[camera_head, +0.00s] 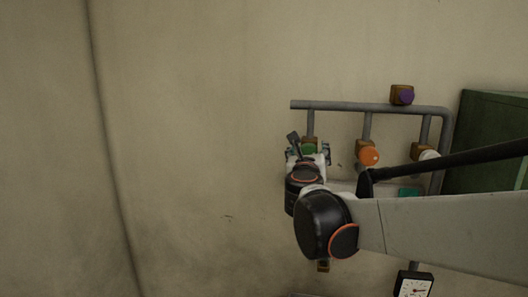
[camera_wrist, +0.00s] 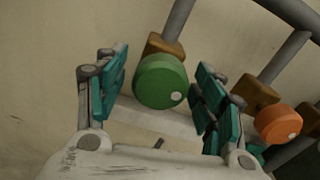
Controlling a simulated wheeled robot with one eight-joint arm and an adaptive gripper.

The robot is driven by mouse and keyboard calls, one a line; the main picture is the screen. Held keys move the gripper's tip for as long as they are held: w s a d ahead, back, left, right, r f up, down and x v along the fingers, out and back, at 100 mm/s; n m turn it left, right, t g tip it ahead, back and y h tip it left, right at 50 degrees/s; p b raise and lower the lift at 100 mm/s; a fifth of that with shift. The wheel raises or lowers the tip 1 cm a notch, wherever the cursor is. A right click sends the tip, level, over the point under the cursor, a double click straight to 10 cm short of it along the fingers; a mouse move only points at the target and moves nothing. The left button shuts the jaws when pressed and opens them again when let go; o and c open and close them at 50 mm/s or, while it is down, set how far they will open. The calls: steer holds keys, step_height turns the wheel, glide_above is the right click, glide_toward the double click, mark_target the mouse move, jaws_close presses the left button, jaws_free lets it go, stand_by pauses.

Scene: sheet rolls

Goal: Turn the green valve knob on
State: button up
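The green valve knob (camera_wrist: 160,82) is a round cap with a pale dot on its face, mounted on a brown block on a grey pipe. It shows small in the head view (camera_head: 309,146), partly covered by my arm's end. My gripper (camera_wrist: 160,95) is open, with teal finger pads on the left and right of the green knob. Gaps show between the pads and the knob in the wrist view. Whether the fingers reach the knob's depth is hard to tell.
An orange knob (camera_head: 368,155) sits just right of the green one, close to my right finger. A white knob (camera_head: 429,155) is farther right, and a purple knob (camera_head: 406,97) is on the upper pipe. A dark green cabinet (camera_head: 490,120) stands at right. The wall at left is clear.

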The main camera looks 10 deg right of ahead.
steer(key=c, duration=1)
steer(key=shift+o, duration=0.2)
steer(key=n, duration=0.1)
steer(key=n+b, duration=0.1)
steer(key=n, duration=0.2)
steer(key=shift+s+a+n+b, duration=0.1)
steer(key=shift+s+n+b, duration=0.15)
steer(key=shift+n+b, duration=0.15)
steer(key=n+b, duration=0.1)
steer(key=n, duration=0.3)
steer(key=shift+r+n, duration=0.1)
steer(key=shift+n, duration=0.2)
steer(key=n+b, duration=0.1)
steer(key=n, duration=0.3)
steer(key=shift+r+n, duration=0.1)
steer(key=shift+n, duration=2.1)
steer(key=shift+w+b, duration=0.15)
steer(key=shift+b, duration=0.15)
steer(key=shift+c, duration=0.2)
